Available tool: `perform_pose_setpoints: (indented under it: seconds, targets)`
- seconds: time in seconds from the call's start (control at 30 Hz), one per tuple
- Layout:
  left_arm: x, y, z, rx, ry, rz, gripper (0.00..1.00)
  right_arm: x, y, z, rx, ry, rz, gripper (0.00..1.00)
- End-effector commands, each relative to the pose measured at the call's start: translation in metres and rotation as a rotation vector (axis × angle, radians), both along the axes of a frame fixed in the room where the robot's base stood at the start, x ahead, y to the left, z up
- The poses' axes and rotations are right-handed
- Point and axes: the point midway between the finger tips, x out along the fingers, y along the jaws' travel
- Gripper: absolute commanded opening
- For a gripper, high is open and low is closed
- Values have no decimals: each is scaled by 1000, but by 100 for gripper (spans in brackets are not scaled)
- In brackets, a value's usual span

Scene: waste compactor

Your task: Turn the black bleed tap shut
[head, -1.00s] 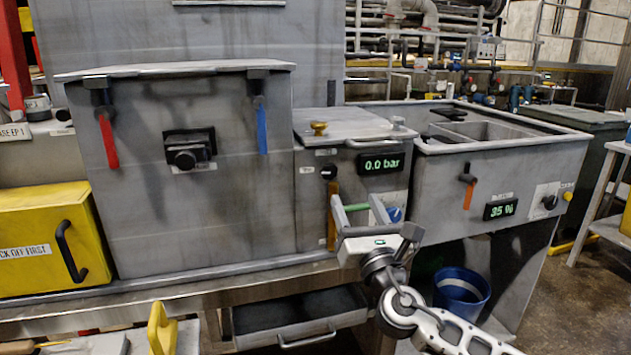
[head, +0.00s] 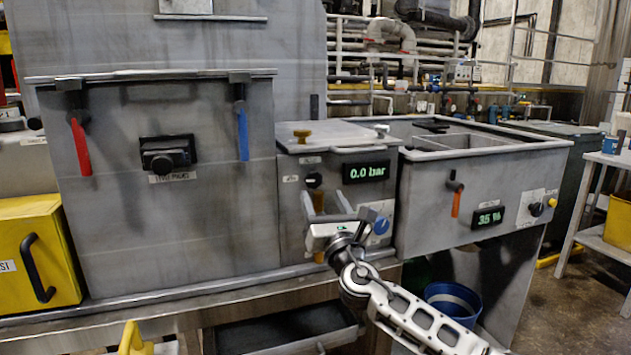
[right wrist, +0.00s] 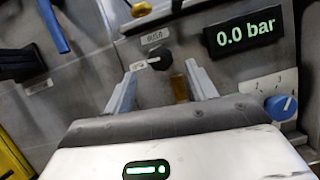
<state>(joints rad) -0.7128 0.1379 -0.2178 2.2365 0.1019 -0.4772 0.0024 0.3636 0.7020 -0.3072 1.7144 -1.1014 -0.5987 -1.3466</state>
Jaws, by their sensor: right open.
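The black bleed tap (head: 314,180) is a small round knob with a pale mark, on the front of the grey box left of the "0.0 bar" display (head: 366,172). In the right wrist view the tap (right wrist: 160,59) shows just beyond and between my fingertips, its pale mark toward the left. My right gripper (head: 325,203) is open and empty, a little below the tap in the head view, with its fingers pointing at the panel. It seems apart from the tap. My left gripper is not in view.
A blue knob (head: 381,225) sits right of my right gripper. A brown bar (right wrist: 180,90) hangs below the tap. Red (head: 80,146) and blue (head: 243,134) handles are on the large chamber at left.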

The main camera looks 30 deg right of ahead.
Motion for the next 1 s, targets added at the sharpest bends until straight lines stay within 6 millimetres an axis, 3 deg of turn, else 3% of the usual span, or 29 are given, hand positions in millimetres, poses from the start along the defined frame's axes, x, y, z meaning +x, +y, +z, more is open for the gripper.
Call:
perform_pose_setpoints:
  seconds: [0.1,0.3,0.73,0.9,1.0]
  targets:
    - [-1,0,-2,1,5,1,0,23,-7,11,2,-2,-3,57]
    - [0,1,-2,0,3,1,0,47,-14,20,1,-1,-1,57]
    - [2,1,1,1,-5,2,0,56,-16,23,1,1,1,57]
    - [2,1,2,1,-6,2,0,55,-16,23,1,1,1,15]
    - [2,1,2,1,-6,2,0,55,-16,23,1,1,1,15]
